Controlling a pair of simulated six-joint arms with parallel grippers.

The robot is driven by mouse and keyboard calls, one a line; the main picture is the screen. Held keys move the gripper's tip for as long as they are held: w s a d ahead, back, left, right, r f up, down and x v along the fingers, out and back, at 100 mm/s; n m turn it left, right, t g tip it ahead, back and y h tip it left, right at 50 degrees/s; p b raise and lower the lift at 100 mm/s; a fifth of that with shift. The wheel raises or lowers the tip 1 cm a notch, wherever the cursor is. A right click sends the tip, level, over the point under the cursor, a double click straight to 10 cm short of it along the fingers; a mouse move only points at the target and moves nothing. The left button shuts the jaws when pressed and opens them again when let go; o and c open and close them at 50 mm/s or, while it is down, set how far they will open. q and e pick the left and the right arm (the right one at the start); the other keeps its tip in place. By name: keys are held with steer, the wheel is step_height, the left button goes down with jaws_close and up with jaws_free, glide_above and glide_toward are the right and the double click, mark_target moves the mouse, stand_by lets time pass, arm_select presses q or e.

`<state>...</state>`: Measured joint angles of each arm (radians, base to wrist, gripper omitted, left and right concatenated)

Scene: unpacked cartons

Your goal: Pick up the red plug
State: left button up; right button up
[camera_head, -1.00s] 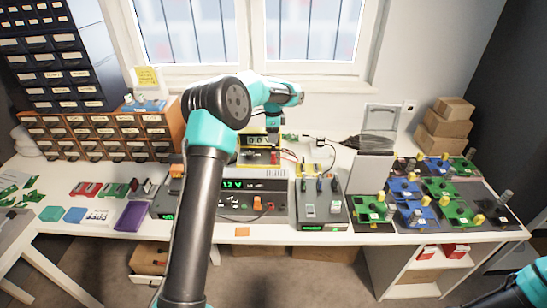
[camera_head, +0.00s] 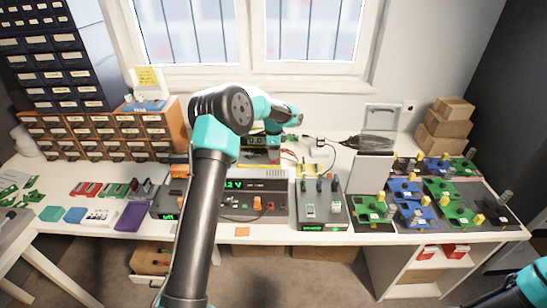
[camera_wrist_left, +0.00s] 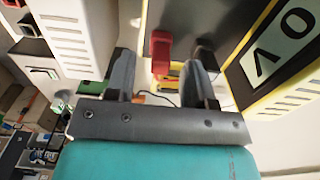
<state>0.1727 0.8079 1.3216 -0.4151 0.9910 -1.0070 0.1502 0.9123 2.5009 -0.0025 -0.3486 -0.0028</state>
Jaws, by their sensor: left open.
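The red plug (camera_wrist_left: 161,50) stands out of a dark panel in the left wrist view. My left gripper (camera_wrist_left: 163,60) is open, with one finger on each side of the plug and gaps visible between them. In the head view the left gripper (camera_head: 274,147) is low at the yellow meter (camera_head: 246,165), and a small red spot (camera_head: 274,155) shows there. The fingertips are too small to make out in that view. My right gripper is out of view; only part of that arm shows at the lower right.
A dark bench unit with a green display (camera_head: 234,184) stands in front of the meter. A grey box with switches (camera_head: 322,204) is to its right. Green and blue boards (camera_head: 410,213) fill the right side. Orange drawers (camera_head: 100,136) stand at the back left.

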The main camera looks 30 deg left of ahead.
arm_select(q)
steer(key=shift+f, duration=0.95)
jaws_close()
